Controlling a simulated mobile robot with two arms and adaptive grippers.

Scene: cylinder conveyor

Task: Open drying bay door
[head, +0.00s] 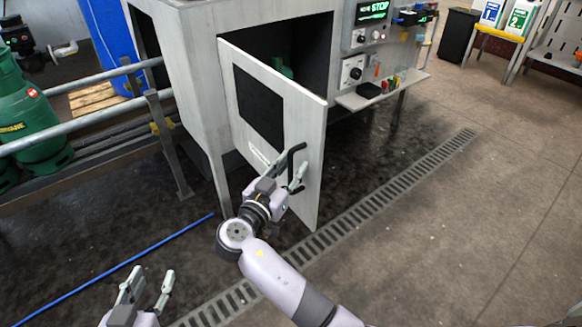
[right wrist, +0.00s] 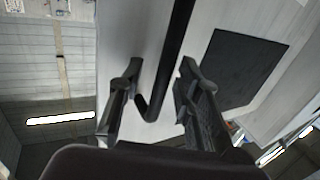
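The drying bay door (head: 303,120) is a pale panel with a dark window, standing ajar and swung outward from the grey cabinet (head: 190,75). Its black bar handle (head: 291,152) is on the outer face near the free edge. My right gripper (head: 289,176) is at the handle. In the right wrist view the handle (right wrist: 172,65) runs between my two spread fingers (right wrist: 158,85), with gaps visible beside it. My left gripper (head: 150,285) is open and empty, low at the left, away from the door. Part of a green object (head: 281,68) shows inside the dark bay.
A control panel with a green STOP display (head: 372,11) and a small shelf (head: 385,92) stand right of the bay. Green gas cylinders (head: 35,120) and grey rails (head: 80,118) are at left. A floor grate (head: 370,207) runs past the door.

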